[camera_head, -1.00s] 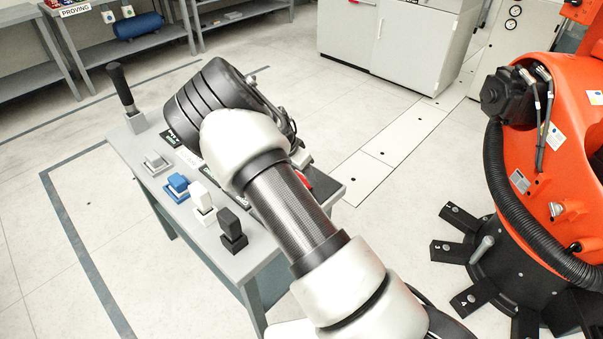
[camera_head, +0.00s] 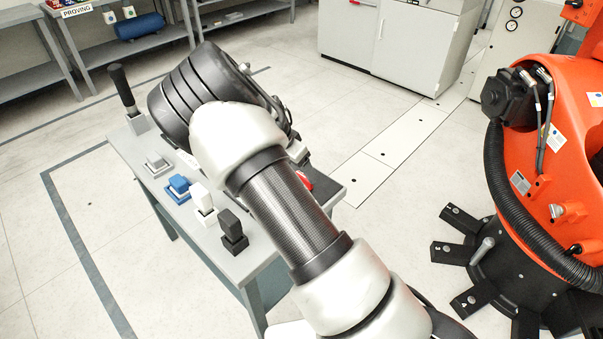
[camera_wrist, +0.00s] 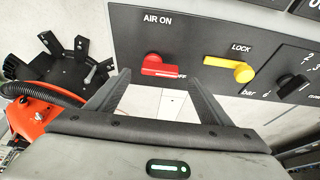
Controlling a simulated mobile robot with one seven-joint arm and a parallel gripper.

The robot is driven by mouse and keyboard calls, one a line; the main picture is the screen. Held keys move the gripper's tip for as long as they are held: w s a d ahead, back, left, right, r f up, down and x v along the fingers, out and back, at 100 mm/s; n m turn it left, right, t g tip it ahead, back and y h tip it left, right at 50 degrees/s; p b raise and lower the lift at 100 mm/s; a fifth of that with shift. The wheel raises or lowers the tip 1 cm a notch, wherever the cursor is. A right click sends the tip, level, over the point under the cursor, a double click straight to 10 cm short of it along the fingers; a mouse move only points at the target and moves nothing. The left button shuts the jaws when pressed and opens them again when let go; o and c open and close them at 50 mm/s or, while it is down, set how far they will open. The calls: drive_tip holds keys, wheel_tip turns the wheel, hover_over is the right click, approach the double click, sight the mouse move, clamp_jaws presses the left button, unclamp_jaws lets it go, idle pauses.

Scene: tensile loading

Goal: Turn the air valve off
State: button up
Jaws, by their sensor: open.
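The air valve is a red lever (camera_wrist: 163,66) on a dark panel (camera_wrist: 195,25), below the label "AIR ON" in the wrist view. The lever lies nearly level, its free end at the right beside the letters "OFF". My gripper (camera_wrist: 160,88) is open and empty. Its two fingers stand apart below the lever in the picture, one to each side. I cannot tell how far the fingertips are from the panel. In the head view a bit of red lever (camera_head: 304,181) shows beside my arm; my gripper is hidden there.
A yellow "LOCK" lever (camera_wrist: 231,67) and a black knob (camera_wrist: 293,88) sit right of the valve. The bench (camera_head: 215,262) carries several small blocks and an upright black handle (camera_head: 122,88). An orange robot (camera_head: 550,190) stands at right.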

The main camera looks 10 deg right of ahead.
drive_tip(key=p+v, duration=0.1)
drive_tip(key=v, duration=1.2)
drive_tip(key=shift+d, duration=0.1)
drive_tip(key=s+d+r+n+t+y+p, duration=0.1)
drive_tip(key=s+r+n+p, duration=0.4)
drive_tip(key=s+r, duration=0.9)
drive_tip(key=s+d+r+n+t+y+p, duration=0.2)
drive_tip(key=s+d+r+n+p, duration=0.2)
drive_tip(key=s+r, duration=1)
drive_tip(key=shift+s+d+r+n+y+p, duration=0.2)
drive_tip(key=shift+s+d+n+y+p, duration=0.2)
drive_tip(key=shift+s+n, duration=1)
drive_tip(key=shift+s+m, duration=0.4)
